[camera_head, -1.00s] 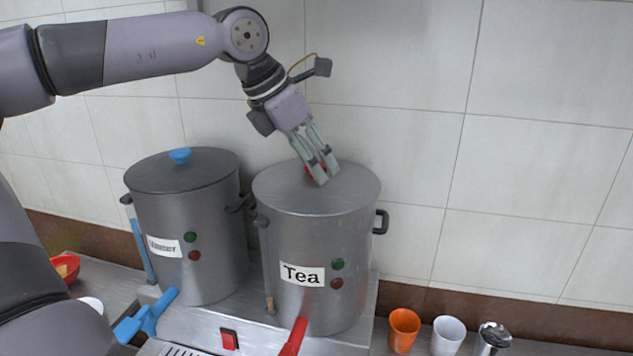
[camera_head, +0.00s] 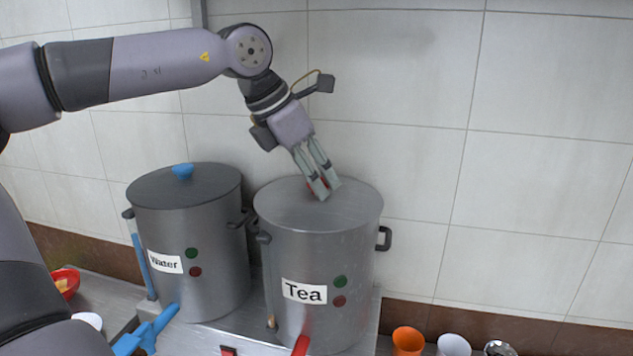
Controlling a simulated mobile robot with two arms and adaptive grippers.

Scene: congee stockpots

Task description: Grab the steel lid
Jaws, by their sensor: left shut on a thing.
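The steel lid (camera_head: 287,207) sits on top of the steel pot labelled Tea (camera_head: 312,265). My right gripper is not in view.
A pot labelled Water (camera_head: 190,245) with a blue-knobbed lid (camera_head: 215,183) stands close on the left. An orange cup (camera_head: 408,341), a white cup (camera_head: 453,345) and a metal cup (camera_head: 499,349) stand at the lower right. The tiled wall (camera_head: 540,190) is close behind.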

